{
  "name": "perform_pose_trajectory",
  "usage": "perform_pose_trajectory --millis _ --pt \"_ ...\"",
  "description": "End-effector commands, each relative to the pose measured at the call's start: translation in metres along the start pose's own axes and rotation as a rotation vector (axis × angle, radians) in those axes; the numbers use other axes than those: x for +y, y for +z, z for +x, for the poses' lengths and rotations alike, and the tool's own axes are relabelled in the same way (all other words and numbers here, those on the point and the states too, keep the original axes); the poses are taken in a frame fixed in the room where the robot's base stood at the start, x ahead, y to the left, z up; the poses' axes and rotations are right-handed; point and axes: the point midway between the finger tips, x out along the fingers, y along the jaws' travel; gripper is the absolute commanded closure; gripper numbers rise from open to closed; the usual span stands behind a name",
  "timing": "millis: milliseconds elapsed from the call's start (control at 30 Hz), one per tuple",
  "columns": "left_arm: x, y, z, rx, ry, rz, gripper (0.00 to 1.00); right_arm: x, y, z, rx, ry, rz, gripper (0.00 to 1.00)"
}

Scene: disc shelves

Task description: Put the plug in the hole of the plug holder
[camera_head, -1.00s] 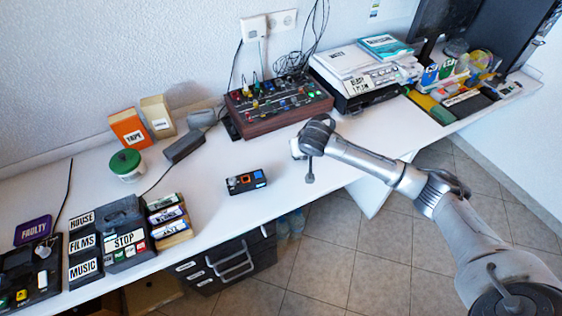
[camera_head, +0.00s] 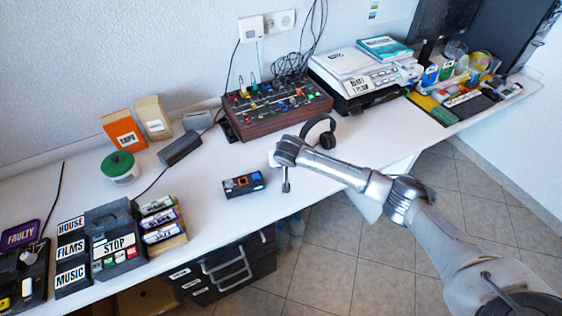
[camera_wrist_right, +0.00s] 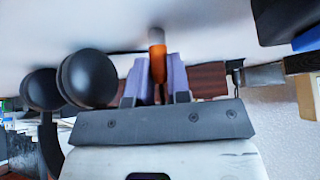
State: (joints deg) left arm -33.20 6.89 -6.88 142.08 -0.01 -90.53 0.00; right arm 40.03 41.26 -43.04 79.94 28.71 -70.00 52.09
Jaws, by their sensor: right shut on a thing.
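My right gripper (camera_head: 272,158) is over the table, just up and to the right of a small black box (camera_head: 244,184) with orange and blue parts. In the right wrist view its purple fingers (camera_wrist_right: 157,80) are shut on a slim orange piece with a paler tip, which looks like the plug (camera_wrist_right: 157,52). The head view hides the plug behind my gripper. The black box partly shows at the right wrist view's upper right (camera_wrist_right: 290,20). I cannot tell for certain whether this box is the plug holder. My left gripper is in no view.
Black headphones (camera_head: 322,133) stand close behind my right wrist. A brown panel (camera_head: 278,108) with coloured knobs and cables is behind them. A black adapter (camera_head: 180,147), green-lidded jar (camera_head: 120,166) and labelled boxes are to the left. The white table is clear around the black box.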

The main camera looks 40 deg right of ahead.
Motion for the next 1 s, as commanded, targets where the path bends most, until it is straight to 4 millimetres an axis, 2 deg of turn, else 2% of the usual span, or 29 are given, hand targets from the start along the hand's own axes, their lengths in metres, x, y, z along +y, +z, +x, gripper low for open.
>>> perform_pose_trajectory --millis 367,400,667,900,1000 --pt "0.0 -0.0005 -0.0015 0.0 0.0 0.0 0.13 -0.0002 0.0013 0.0022 0.0 -0.001 0.001 1.0" --pt "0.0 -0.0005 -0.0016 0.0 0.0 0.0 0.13 -0.0002 0.0018 0.0029 0.0 -0.001 0.001 0.81" --pt "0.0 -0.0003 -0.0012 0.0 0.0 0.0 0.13 -0.0001 0.0016 0.0028 0.001 -0.001 0.001 0.57" --pt "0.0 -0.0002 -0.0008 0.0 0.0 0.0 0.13 0.0 0.001 0.0022 0.001 -0.001 0.001 0.57" --pt "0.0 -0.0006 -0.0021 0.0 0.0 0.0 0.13 0.0001 -0.0012 -0.004 0.002 -0.001 0.0 0.57"
